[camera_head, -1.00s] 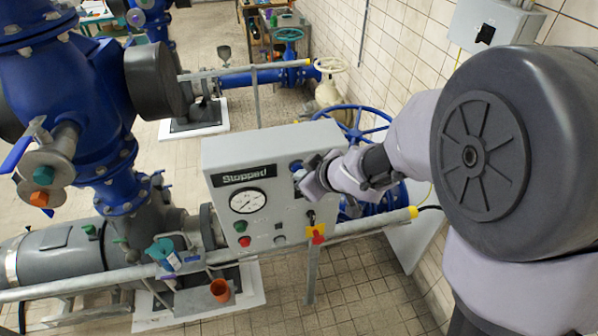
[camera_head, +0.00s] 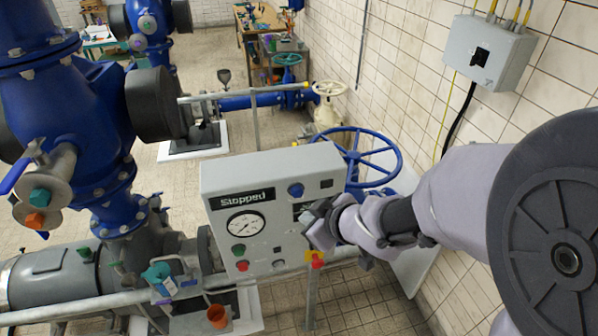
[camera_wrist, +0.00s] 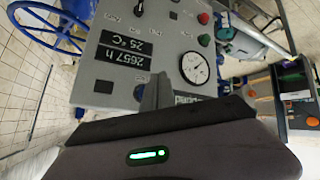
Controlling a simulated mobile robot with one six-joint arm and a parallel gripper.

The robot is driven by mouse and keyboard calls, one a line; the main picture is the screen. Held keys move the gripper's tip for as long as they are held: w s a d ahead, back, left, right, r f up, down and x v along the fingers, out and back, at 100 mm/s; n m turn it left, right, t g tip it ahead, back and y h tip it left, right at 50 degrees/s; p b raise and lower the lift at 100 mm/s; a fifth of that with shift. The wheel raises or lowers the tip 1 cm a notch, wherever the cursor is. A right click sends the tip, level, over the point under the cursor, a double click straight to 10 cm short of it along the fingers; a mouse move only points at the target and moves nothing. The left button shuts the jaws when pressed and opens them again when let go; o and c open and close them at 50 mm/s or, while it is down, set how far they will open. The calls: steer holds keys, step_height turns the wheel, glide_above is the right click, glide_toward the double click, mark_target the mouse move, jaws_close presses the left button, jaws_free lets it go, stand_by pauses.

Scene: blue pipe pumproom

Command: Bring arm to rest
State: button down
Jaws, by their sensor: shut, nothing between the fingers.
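My gripper (camera_head: 312,222) is shut and empty. In the head view it is in front of the right part of the grey control panel (camera_head: 222,187) and hides part of the panel's face. I cannot tell whether it touches the panel. In the wrist view, the shut fingers (camera_wrist: 157,92) point up the picture towards the panel (camera_wrist: 142,22). The panel carries a "Stopped" sign, a round gauge (camera_head: 245,224), a blue knob (camera_head: 296,190), and green and red buttons. The wrist view also shows displays reading "2657 h" and "25 °C".
A blue handwheel (camera_head: 372,150) stands close behind the panel. A grey rail (camera_head: 110,302) runs below it. A grey switch box (camera_head: 490,50) hangs on the tiled wall at right. Blue pipes and a pump fill the left.

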stand_by(0.4)
steer(key=s+d+f+m+t+h+b, duration=0.1)
steer(key=s+d+f+m+h+b, duration=0.35)
steer(key=b, duration=0.75)
steer(key=s+d+f+m+h+b, duration=0.15)
steer(key=d+f+m+b, duration=0.35)
steer(key=d+f+b, duration=0.6)
steer(key=s+a+f+m+g+y+b, duration=0.1)
steer(key=s+a+f+m+b, duration=0.1)
steer(key=s+f+b, duration=0.4)
steer(key=s+a+f+m+g+y+b, duration=0.1)
steer(key=s+a+f+m+g+b, duration=0.1)
steer(key=s+f+b, duration=0.5)
steer(key=s+a+m+b, duration=0.1)
steer(key=a+b, duration=0.1)
steer(key=b, duration=0.1)
steer(key=shift+s+a+m+y, duration=0.2)
steer(key=shift+a+m+y, duration=0.05)
steer(key=shift+m+y, duration=0.15)
